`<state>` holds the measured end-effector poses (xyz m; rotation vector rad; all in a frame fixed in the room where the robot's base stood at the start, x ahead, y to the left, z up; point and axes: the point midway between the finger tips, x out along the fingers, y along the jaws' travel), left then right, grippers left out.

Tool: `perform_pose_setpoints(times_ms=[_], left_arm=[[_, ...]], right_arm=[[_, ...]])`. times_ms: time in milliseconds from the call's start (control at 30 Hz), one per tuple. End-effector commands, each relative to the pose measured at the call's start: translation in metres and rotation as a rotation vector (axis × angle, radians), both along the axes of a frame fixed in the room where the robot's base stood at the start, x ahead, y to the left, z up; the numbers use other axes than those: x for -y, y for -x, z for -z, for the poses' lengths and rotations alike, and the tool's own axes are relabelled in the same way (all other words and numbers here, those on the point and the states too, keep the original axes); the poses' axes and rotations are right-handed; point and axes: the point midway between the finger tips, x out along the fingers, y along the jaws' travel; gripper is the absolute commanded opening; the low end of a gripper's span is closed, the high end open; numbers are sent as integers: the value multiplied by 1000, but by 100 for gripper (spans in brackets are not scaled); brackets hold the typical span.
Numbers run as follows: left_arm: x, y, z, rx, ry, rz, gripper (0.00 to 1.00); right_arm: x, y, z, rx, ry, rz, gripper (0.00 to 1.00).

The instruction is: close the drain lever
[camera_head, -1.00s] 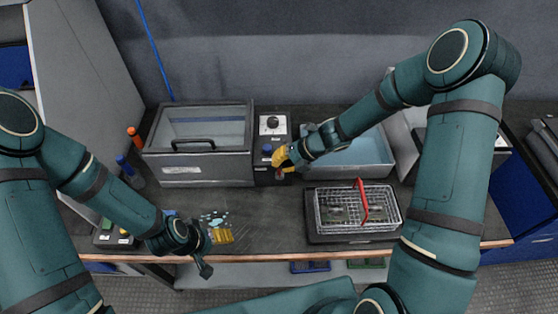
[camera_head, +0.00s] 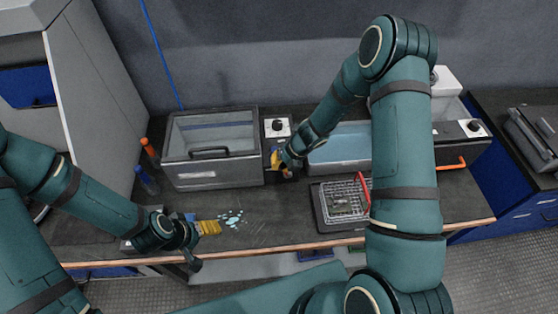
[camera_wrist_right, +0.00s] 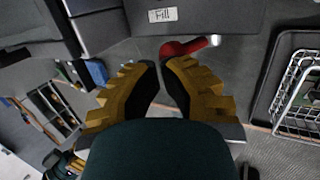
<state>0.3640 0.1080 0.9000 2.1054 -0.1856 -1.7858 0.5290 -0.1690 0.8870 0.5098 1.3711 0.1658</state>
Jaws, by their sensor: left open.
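A red lever (camera_wrist_right: 185,47) shows in the right wrist view just beyond my fingertips, below a panel labelled "Fill". An orange-red lever (camera_head: 450,164) sticks out from the front of the grey unit at the right in the head view. No drain label is readable, so I cannot tell for sure which is the drain lever. My right gripper (camera_head: 281,161) is at the black control panel; its yellow fingertips (camera_wrist_right: 161,65) nearly meet, with nothing seen between them. My left gripper (camera_head: 207,227) is open, low over the bench at the left.
A lidded grey tank (camera_head: 212,170) stands left of the panel, and a water basin (camera_head: 342,148) stands right of it. A wire basket (camera_head: 340,198) with a red handle sits in front of the basin. Small pale blue pieces (camera_head: 232,218) lie on the bench near my left gripper.

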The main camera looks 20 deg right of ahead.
Motion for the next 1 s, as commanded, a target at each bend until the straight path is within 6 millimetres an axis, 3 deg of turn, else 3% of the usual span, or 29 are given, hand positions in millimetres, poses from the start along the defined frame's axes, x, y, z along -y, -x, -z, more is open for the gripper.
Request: perform_pose_setpoints(times_ms=[167,667,1000], left_arm=[[0,0,-12,1,2,1,72],[0,0,-3,0,1,0,72],[0,0,-5,1,1,0,72]], right_arm=[[-10,-2,5,-1,-2,-1,0],[-42,-9,34,-1,-3,-1,0],[-40,-9,33,0,-2,-1,0]])
